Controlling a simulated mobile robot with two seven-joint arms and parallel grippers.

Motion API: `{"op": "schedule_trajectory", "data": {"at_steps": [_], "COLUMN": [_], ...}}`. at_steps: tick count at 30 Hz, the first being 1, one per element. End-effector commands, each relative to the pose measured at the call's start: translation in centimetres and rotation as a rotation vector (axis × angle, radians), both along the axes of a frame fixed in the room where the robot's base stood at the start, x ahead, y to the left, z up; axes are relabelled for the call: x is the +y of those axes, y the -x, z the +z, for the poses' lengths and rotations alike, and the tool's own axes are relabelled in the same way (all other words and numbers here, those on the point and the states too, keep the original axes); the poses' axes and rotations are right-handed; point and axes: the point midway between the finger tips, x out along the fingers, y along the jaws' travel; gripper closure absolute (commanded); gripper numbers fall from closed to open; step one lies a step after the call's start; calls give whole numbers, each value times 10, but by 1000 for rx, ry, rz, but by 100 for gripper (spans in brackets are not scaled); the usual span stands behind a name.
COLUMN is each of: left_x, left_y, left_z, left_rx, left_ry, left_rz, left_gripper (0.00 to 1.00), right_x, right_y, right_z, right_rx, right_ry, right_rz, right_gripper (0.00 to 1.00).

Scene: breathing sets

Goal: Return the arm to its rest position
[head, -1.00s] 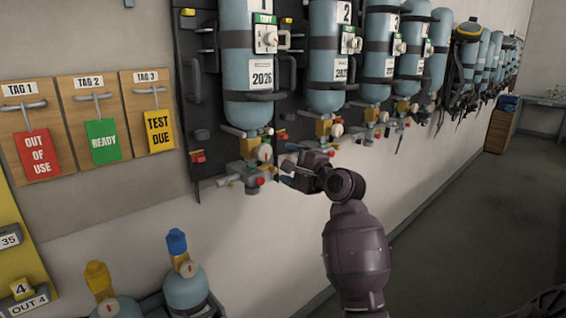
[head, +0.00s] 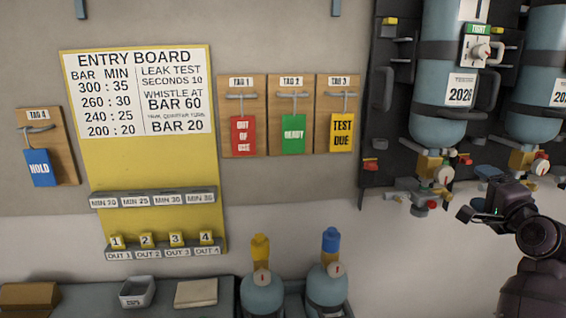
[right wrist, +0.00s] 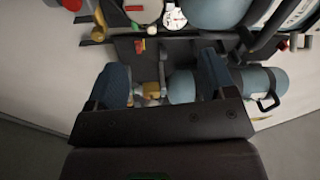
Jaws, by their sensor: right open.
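My right arm comes in at the lower right of the head view. Its gripper (head: 478,206) is in front of the wall, just below and right of the valve fittings of the first breathing set (head: 437,100). In the right wrist view the two blue-padded fingers (right wrist: 163,88) stand apart with nothing held between them. Cylinders and valve fittings show beyond the fingers, and I cannot tell how far away they are. My left gripper is not in view.
The yellow entry board (head: 140,165) hangs on the wall at left, with hanging tags beside it. Below, two small cylinders (head: 327,290), a grey tray (head: 137,292) and a bench (head: 85,300) stand along the wall.

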Motion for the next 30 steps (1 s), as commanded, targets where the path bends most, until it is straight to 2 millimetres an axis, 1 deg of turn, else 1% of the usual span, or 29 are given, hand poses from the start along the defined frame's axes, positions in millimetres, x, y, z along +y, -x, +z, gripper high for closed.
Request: {"op": "schedule_trajectory", "data": {"at_steps": [2, 5, 8, 9, 11, 12, 14, 15, 17, 18, 20, 21, 23, 24, 26, 27, 29, 30], "left_x": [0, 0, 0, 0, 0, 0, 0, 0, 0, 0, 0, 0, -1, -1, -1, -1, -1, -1], "left_y": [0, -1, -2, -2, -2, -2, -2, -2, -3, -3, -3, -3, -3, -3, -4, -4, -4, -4], "left_z": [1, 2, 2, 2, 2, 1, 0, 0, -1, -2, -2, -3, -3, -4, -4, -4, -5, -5], "left_rx": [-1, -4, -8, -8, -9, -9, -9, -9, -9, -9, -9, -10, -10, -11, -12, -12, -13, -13], "left_ry": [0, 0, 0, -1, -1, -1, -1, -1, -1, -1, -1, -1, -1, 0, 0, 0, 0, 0], "left_rz": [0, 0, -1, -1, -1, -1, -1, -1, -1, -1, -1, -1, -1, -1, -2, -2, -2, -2], "left_gripper": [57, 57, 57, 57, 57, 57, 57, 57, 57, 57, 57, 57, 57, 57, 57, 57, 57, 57], "right_x": [8, 19, 35, 42, 55, 63, 76, 84, 97, 105, 118, 126, 138, 146, 157, 164, 173, 178], "right_y": [-5, -9, -7, -5, 1, 7, 17, 25, 39, 49, 67, 79, 100, 114, 138, 154, 179, 196], "right_z": [2, -11, -42, -60, -89, -109, -140, -160, -191, -211, -241, -260, -288, -306, -333, -350, -373, -387], "right_rx": [-16, -8, 30, 52, 84, 106, 137, 159, 186, 204, 231, 248, 275, 294, 325, 349, 387, 413], "right_ry": [168, 396, 639, 742, 895, 986, 1110, 1182, 1277, 1332, 1402, 1438, 1478, 1495, 1507, 1507, 1503, 1494], "right_rz": [-41, -92, -128, -137, -141, -138, -124, -109, -81, -59, -21, 7, 51, 83, 132, 166, 217, 249], "right_gripper": [23, 23, 23, 23, 23, 23, 23, 23, 23, 23, 23, 23, 23, 23, 23, 23, 23, 23]}}
